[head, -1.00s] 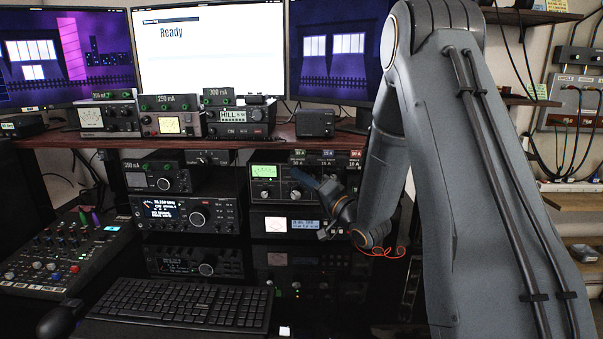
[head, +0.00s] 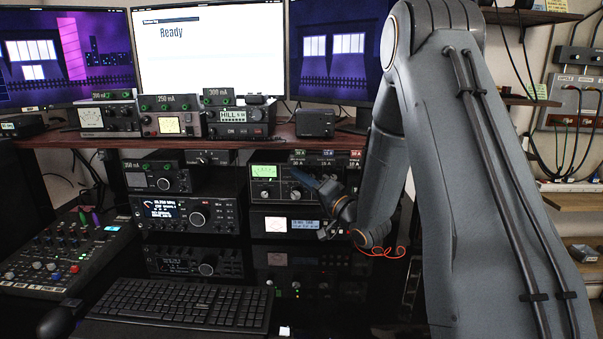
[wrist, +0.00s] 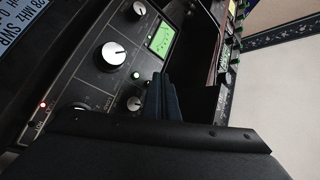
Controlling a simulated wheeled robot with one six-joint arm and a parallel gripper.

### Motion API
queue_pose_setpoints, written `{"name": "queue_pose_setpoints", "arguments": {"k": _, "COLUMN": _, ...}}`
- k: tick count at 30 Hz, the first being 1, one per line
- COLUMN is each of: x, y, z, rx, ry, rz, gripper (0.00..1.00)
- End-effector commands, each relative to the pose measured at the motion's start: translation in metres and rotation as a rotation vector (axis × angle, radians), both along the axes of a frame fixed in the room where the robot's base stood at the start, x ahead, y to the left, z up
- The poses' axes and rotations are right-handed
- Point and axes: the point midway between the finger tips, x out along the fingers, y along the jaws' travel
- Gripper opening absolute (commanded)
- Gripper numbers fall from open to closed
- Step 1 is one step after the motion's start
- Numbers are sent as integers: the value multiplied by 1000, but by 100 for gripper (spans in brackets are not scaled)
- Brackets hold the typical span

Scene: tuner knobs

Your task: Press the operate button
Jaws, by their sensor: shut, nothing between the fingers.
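The black radio unit with a green-lit meter (head: 264,171) stands on the desk under the shelf. I cannot tell which control is the operate button, or whether the fingertips touch the panel.
Below it is a unit with a blue display (head: 305,225), also at the left of the wrist view (wrist: 25,30). A wooden shelf (head: 180,141) with small meters hangs above. A keyboard (head: 178,306) and a mixer (head: 62,250) lie in front.

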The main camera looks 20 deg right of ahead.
Motion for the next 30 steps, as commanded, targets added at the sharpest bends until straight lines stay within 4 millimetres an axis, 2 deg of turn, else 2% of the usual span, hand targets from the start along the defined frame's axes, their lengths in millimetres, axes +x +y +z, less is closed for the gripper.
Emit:
{"name": "queue_pose_setpoints", "arguments": {"k": 8, "x": 7, "y": -3, "z": 0, "rx": 1, "ry": 0, "rz": 0, "gripper": 0}}
{"name": "queue_pose_setpoints", "arguments": {"k": 30, "x": 9, "y": -3, "z": 0, "rx": 0, "ry": 0, "rz": 0, "gripper": 0}}
